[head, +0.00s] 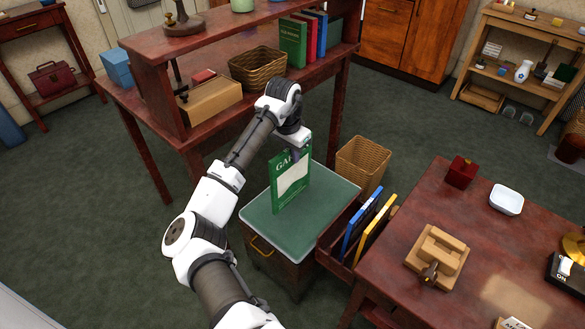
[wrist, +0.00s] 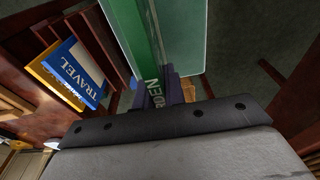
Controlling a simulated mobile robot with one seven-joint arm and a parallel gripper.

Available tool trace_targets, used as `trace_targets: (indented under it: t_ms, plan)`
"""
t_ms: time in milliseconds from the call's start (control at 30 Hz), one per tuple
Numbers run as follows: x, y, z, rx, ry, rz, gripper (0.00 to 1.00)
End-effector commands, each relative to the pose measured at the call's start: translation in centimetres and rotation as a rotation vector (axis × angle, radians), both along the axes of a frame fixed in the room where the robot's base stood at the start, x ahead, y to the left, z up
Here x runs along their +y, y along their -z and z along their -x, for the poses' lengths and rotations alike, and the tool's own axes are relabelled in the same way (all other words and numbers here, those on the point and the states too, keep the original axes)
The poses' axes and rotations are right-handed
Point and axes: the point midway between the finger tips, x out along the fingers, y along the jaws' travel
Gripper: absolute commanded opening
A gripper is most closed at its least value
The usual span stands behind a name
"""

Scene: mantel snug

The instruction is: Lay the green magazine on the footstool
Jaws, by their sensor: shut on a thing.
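The green magazine (head: 291,182) has a white patch on its cover and is upright in my gripper (head: 296,148), which is shut on its top edge. In the head view its lower edge is over the footstool (head: 331,194), a dark box with a green padded top and a brass handle. I cannot tell whether the magazine touches the top. The wrist view shows the magazine (wrist: 138,38) edge-on, running away from my gripper (wrist: 172,92), with the green footstool top (wrist: 184,35) beyond. The footstool top holds nothing else.
A magazine rack (head: 337,232) with a blue magazine (head: 361,223) and a yellow magazine (head: 376,231) stands right of the footstool, beside a red-brown table (head: 405,205). A wicker basket (head: 362,165) stands behind. A desk with shelves (head: 223,110) is at the back left.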

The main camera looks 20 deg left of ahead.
Motion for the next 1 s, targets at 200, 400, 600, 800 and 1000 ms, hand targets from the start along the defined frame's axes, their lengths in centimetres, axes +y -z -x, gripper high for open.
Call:
trace_targets:
  t_ms: [200,400,600,800,1000]
  plan:
    - [0.1,1.8,0.0,0.000,-0.001,-0.001,0.00]
    - [0.0,4.4,0.0,0.001,-0.002,0.001,0.00]
    - [0.0,5.8,0.0,-0.002,0.000,0.000,0.00]
    - [0.0,5.8,0.0,-0.001,0.000,0.000,0.00]
    - [0.0,6.0,0.0,-0.001,0.000,0.000,0.27]
